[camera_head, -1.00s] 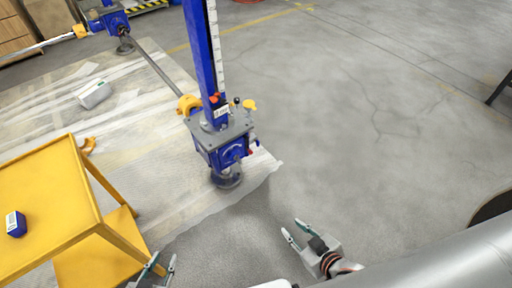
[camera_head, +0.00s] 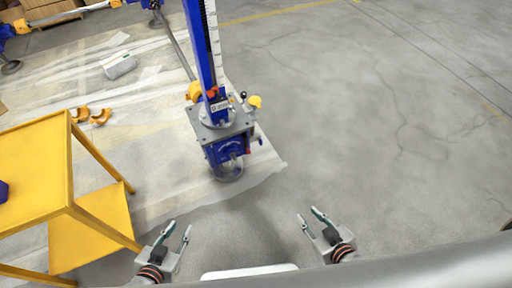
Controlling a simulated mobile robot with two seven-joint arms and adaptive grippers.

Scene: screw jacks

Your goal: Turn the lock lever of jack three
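One blue screw jack (camera_head: 227,148) with a grey top plate and a tall blue column (camera_head: 201,45) with a white scale stands ahead, near the middle. I cannot tell its number. Small levers and knobs sit on its top plate: a yellow knob (camera_head: 255,101), a black knob (camera_head: 243,95) and an orange-red part (camera_head: 212,92). A red part (camera_head: 248,151) shows on its side. Which one is the lock lever is too small to tell. My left gripper (camera_head: 177,231) and my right gripper (camera_head: 310,217) are both open and empty, nearer than the jack and apart from it.
A yellow cart (camera_head: 32,165) with a lower shelf stands at the left. A blue item (camera_head: 3,191) is on its top. Yellow-orange curved pieces (camera_head: 90,116) and a pale box (camera_head: 120,67) lie on the plastic sheet. The concrete floor (camera_head: 350,110) to the right is clear.

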